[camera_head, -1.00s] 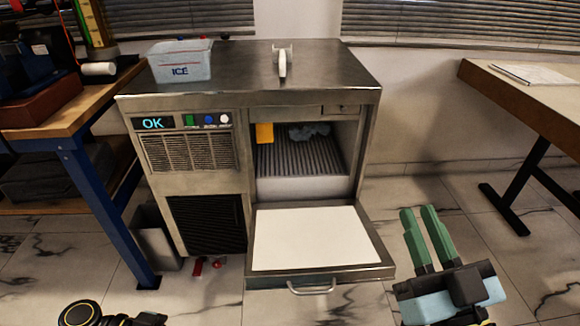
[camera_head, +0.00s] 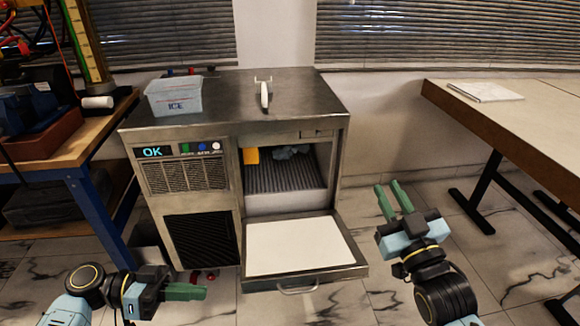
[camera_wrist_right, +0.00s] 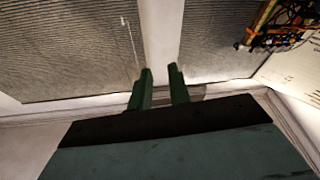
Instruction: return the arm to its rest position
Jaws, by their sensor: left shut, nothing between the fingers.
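My right gripper (camera_head: 388,188) is to the right of the machine's lowered door, its green fingers pointing up and away. The fingers are parted with nothing between them; the gap also shows in the right wrist view (camera_wrist_right: 160,72). My left gripper (camera_head: 203,292) is at the lower left, in front of the machine's base. Its green fingers point right and are together, with nothing seen in them.
The steel ice machine (camera_head: 290,90) has its door (camera_head: 305,248) lowered and its "OK" display lit. An ICE tub (camera_head: 174,97) stands on top. A blue-legged bench (camera_head: 95,215) stands left, a table (camera_head: 530,125) right. Floor shows between door and table.

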